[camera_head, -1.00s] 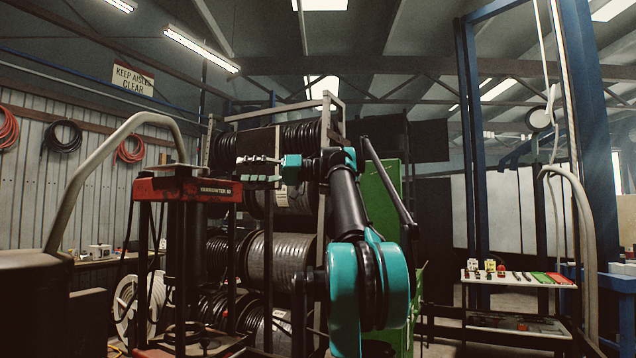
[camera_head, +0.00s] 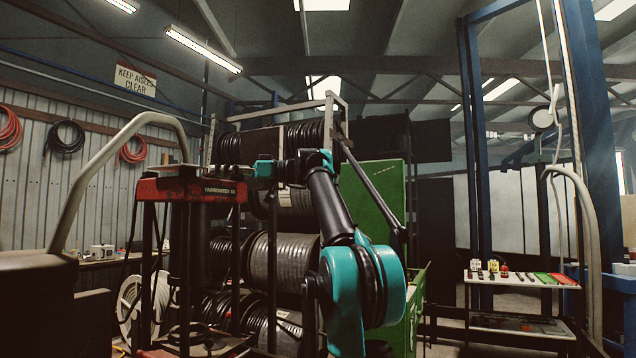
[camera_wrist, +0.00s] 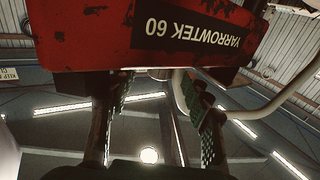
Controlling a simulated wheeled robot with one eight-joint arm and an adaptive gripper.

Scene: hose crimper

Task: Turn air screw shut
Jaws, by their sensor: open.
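The red crimper head (camera_head: 190,188), marked YARROWTEK 60, stands on dark posts at the left in the head view. In the wrist view the red head (camera_wrist: 150,35) fills the top, its lettering upside down. My gripper (camera_wrist: 161,110) is open, its two green-padded fingers apart just at the head's edge. Nothing is visibly held. A small pale piece (camera_wrist: 160,74) shows at that edge between the fingers. I cannot tell whether it is the air screw. In the head view my gripper (camera_head: 234,161) is at the head's top right, small and partly lost against the dark background.
A small shelf (camera_head: 515,284) with coloured items stands at the right.

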